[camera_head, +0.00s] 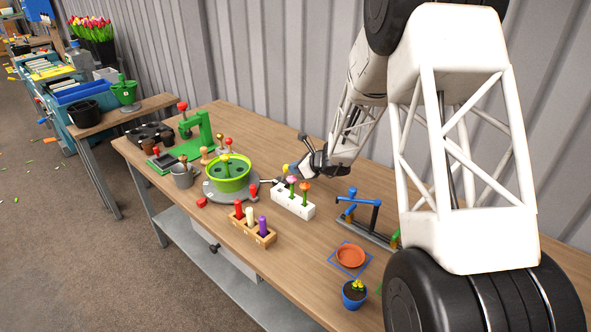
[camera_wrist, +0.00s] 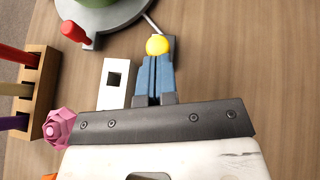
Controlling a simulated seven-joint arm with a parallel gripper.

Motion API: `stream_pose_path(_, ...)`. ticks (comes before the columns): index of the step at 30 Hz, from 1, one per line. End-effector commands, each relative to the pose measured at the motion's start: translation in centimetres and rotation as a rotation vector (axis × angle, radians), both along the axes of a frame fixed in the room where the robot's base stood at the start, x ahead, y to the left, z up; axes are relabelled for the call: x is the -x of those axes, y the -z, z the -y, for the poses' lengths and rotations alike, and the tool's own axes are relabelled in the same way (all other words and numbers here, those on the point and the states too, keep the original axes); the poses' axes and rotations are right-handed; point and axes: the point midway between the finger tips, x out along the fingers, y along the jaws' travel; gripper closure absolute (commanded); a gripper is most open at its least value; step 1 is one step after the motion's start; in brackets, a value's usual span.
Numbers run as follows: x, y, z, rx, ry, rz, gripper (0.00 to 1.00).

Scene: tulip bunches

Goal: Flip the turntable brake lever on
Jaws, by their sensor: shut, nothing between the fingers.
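The turntable (camera_head: 213,195) is a grey disc on the bench, carrying a green bowl (camera_head: 230,173); its edge shows in the wrist view (camera_wrist: 120,22). A thin metal rod (camera_wrist: 151,22) runs from beside the disc toward a yellow ball knob (camera_wrist: 157,44), which looks like the brake lever. The yellow knob also shows in the head view (camera_head: 285,168). My gripper (camera_wrist: 156,57) has its blue fingers shut and empty, with the tips at the knob. Whether they touch it I cannot tell. A red knob (camera_wrist: 73,30) stands at the disc's edge.
A white block (camera_head: 291,204) with pink and orange flowers stands close beside my gripper. A wooden rack (camera_head: 262,240) with coloured handles stands in front. A blue-armed stand (camera_head: 360,212), terracotta saucer (camera_head: 350,256) and blue pot (camera_head: 354,296) are to the right.

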Motion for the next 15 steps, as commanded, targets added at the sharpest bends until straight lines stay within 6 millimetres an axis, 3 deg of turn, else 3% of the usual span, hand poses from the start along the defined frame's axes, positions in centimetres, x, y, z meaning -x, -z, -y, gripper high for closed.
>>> stream_pose_path(15,-0.59,-0.58,-0.63,0.062,-0.002,-0.059,1.0)
